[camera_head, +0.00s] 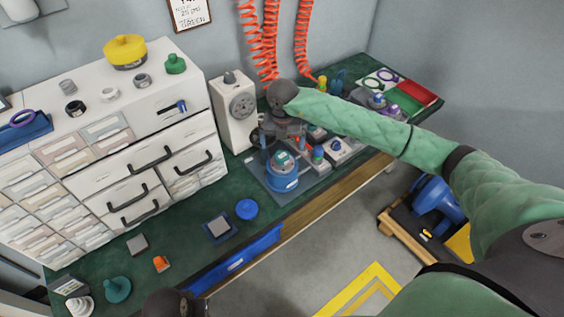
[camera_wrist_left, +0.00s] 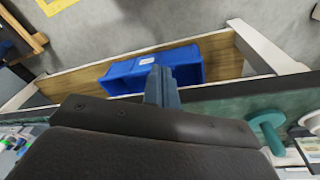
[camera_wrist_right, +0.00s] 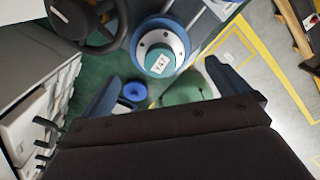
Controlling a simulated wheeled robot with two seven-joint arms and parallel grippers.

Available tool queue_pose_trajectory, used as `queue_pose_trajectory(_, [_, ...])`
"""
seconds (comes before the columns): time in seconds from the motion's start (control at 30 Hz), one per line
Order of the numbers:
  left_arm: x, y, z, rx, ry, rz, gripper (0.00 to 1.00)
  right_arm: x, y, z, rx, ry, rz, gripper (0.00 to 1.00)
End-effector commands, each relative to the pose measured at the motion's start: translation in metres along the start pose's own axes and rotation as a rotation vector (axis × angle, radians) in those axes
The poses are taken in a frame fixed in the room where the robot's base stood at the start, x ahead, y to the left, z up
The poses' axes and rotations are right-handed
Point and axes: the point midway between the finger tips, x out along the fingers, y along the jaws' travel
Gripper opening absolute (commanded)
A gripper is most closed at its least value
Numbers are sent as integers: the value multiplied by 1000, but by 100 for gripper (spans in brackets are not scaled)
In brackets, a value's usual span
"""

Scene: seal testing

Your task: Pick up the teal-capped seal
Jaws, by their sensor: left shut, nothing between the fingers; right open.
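My right gripper (camera_wrist_right: 160,85) is open and empty, above and close to the fixture. My left gripper (camera_wrist_left: 160,85) is shut and empty, near the bench's front edge, far from the fixture.
A pale press-like unit (camera_head: 235,112) stands just behind the fixture. White drawers (camera_head: 140,160) fill the back left. A blue disc (camera_head: 246,209), a square pad (camera_head: 219,228) and an orange piece (camera_head: 161,263) lie on the green bench. A blue bin (camera_head: 240,262) sits below its front edge.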

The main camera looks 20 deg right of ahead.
Motion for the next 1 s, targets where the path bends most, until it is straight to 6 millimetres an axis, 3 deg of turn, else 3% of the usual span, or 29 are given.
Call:
queue_pose_trajectory(0.4, [36,-3,-2,1,-6,-4,0,27,0,-2,0,2,1,100])
queue_pose_trajectory(0.8, [103,-10,4,2,-12,-14,0,59,1,-6,1,2,0,100])
queue_pose_trajectory(1.0, [123,-12,7,2,-13,-16,0,73,1,-6,-1,1,2,100])
